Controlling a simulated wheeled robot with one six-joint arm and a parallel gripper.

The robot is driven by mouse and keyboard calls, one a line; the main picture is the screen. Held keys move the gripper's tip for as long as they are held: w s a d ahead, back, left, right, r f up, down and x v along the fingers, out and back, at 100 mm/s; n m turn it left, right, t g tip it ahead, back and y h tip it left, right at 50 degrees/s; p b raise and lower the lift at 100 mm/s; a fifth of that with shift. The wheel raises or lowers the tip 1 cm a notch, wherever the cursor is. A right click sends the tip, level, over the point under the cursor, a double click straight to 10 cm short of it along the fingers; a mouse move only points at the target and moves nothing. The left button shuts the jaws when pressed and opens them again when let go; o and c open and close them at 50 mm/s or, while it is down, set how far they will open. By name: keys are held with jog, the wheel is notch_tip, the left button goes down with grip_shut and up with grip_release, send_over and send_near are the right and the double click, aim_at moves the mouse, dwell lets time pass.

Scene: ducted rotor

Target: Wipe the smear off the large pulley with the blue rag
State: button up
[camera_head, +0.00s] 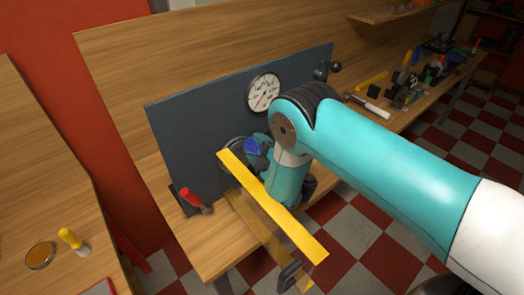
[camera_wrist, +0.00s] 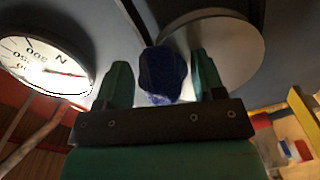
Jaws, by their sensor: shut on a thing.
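My gripper (camera_wrist: 160,66) is shut on the blue rag (camera_wrist: 162,72), which is bunched between the two dark green fingers. In the head view the rag (camera_head: 253,147) shows as a small blue patch at the end of my arm, close to the panel. The large pulley (camera_wrist: 230,48) is a grey disc right behind the rag in the wrist view. Rag and fingers cover part of it, and I cannot tell if the rag touches it. In the head view only a dark edge of the pulley (camera_head: 230,150) shows beside my gripper. I see no smear on the visible part.
A yellow bar (camera_head: 300,232) crosses in front of the panel, below my gripper. A white gauge (camera_head: 264,92) sits on the dark blue panel (camera_head: 190,130). A red-handled tool (camera_head: 192,198) is at the lower left. Several tools lie on the bench at right.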

aim_at(231, 154)
jog(key=shift+a+r+p, duration=0.3)
jog(key=shift+s+a+f+p, duration=0.1)
jog(key=shift+s+a+p, duration=0.25)
jog(key=shift+a, duration=0.1)
jog(key=shift+s+a+f+b, duration=0.2)
jog(key=shift+a+b, duration=0.1)
jog(key=shift+b, duration=0.3)
jog(key=shift+s+a+r+b, duration=0.15)
jog(key=shift+s+a+b, duration=0.3)
jog(key=shift+b, duration=0.6)
jog(key=shift+s+a+b, duration=0.1)
jog(key=shift+a+b, duration=0.3)
jog(key=shift+b, duration=0.55)
jog(key=b, duration=0.1)
jog(key=a+b, duration=0.1)
jog(key=b, duration=0.1)
jog(key=shift+s+f, duration=0.2)
jog(key=shift+s, duration=0.2)
jog(key=shift+s+a+b, duration=0.1)
jog(key=shift+a+b, duration=0.1)
jog(key=shift+b, duration=0.7)
jog(key=shift+s+a+b, duration=0.15)
jog(key=shift+b, duration=0.6)
jog(key=shift+s+a+b, duration=0.2)
jog(key=shift+b, duration=0.8)
